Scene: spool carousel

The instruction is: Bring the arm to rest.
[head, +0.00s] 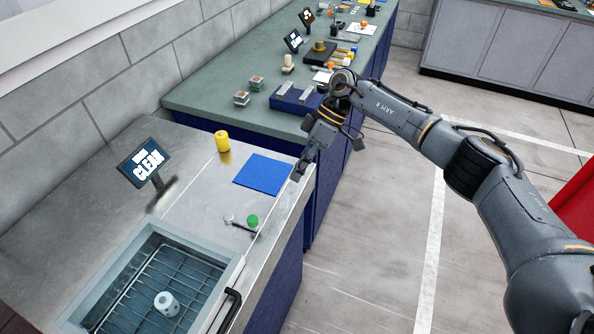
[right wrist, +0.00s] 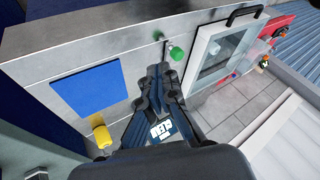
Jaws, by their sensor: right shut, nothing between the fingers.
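My right arm comes in from the right in the head view. Its gripper (head: 297,175) hangs near the front edge of the steel counter (head: 205,189), just right of a blue mat (head: 263,174). In the right wrist view the fingers of the right gripper (right wrist: 161,70) are together, with nothing between them. The blue mat also shows there (right wrist: 87,90), to the left of the fingers and bare. My left gripper is not in view.
A yellow cylinder (head: 222,141), a green-topped item (head: 252,221) and a "CLEAN" sign (head: 147,165) stand on the counter. A basin (head: 228,273) in front holds a white spool (head: 166,303) on its rack. A green bench (head: 215,88) with several items lies beyond. Open floor lies right.

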